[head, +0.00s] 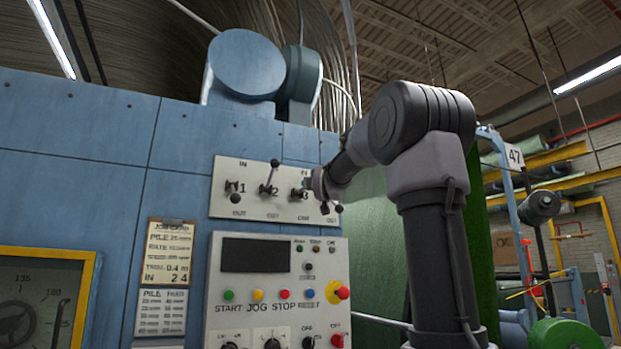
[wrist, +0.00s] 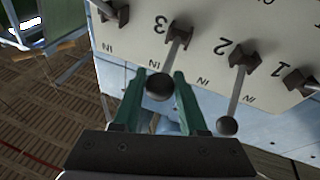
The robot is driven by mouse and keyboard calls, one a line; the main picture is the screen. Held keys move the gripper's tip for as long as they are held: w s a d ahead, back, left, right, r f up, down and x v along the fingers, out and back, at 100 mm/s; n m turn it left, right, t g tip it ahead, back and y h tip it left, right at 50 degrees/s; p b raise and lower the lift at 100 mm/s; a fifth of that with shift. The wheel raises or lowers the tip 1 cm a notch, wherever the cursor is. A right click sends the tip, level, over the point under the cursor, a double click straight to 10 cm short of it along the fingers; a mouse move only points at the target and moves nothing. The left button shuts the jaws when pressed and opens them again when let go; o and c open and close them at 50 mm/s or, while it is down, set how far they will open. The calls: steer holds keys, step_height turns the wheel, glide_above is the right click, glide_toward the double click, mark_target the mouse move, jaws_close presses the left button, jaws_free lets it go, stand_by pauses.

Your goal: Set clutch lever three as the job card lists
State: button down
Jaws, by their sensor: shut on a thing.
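In the head view my gripper (head: 313,184) hides this knob. The job card (head: 168,252) hangs lower left of the plate; its bottom line reads IN 2 4.
Lever two (head: 272,174) points up to IN, close beside lever three; its knob (wrist: 228,126) is near my right finger in the wrist view. Lever one (head: 232,188) is further left. Below is a control panel (head: 225,290) with buttons and a red knob.

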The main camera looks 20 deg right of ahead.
step_height(320, 180, down, 8)
steer(key=w+m+t, duration=0.1)
steer(key=w+t, duration=0.1)
steer(key=shift+t+h, duration=0.3)
steer(key=shift+h, duration=0.1)
steer(key=shift+w+a, duration=0.1)
stand_by(0.5)
steer(key=shift+c, duration=2.3)
jaws_free()
steer(key=shift+w, duration=0.1)
steer(key=shift+r, duration=0.15)
